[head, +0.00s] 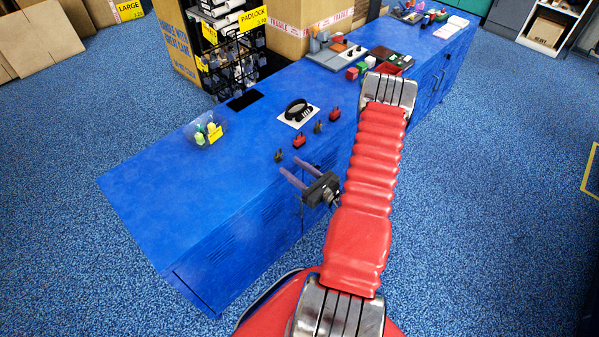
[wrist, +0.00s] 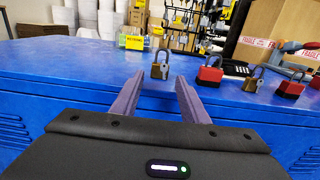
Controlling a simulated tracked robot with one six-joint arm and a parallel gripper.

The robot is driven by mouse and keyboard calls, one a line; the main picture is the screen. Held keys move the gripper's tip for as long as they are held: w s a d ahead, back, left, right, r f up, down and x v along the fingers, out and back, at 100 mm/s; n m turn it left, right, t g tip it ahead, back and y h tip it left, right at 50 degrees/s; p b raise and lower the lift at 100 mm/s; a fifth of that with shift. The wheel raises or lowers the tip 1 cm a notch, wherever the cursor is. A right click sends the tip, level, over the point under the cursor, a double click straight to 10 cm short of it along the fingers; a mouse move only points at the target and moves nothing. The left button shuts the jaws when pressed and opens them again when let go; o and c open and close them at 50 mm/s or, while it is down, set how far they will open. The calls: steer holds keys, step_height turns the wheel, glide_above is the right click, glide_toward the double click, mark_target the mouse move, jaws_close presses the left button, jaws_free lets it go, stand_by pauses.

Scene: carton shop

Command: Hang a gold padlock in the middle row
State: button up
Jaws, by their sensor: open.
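Several padlocks stand in a row along the counter's front edge. The nearest gold padlock (wrist: 160,70) is upright in the wrist view, seen between and beyond my fingertips; in the head view it is the small dark padlock (head: 278,156). Further right are a red padlock (wrist: 210,74), another gold padlock (wrist: 255,82) and another red one (wrist: 291,87). My gripper (head: 287,166) is open and empty just in front of the counter edge; its two fingers (wrist: 158,80) point at the nearest gold padlock without touching it. The black wire rack (head: 236,72) with a padlock sign stands behind; its rows are hard to make out.
The blue counter (head: 185,170) is clear at its left front. Cartons (head: 290,25) stand behind.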

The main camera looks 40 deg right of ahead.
mark_target(280, 158)
steer(key=shift+w+a, duration=0.1)
steer(key=shift+w, duration=2.9)
steer(key=shift+c, duration=0.6)
steer(key=c, duration=0.7)
steer(key=shift+s+r, duration=0.25)
steer(key=shift+r, duration=0.75)
steer(key=shift+s, duration=0.15)
steer(key=shift+s, duration=4.1)
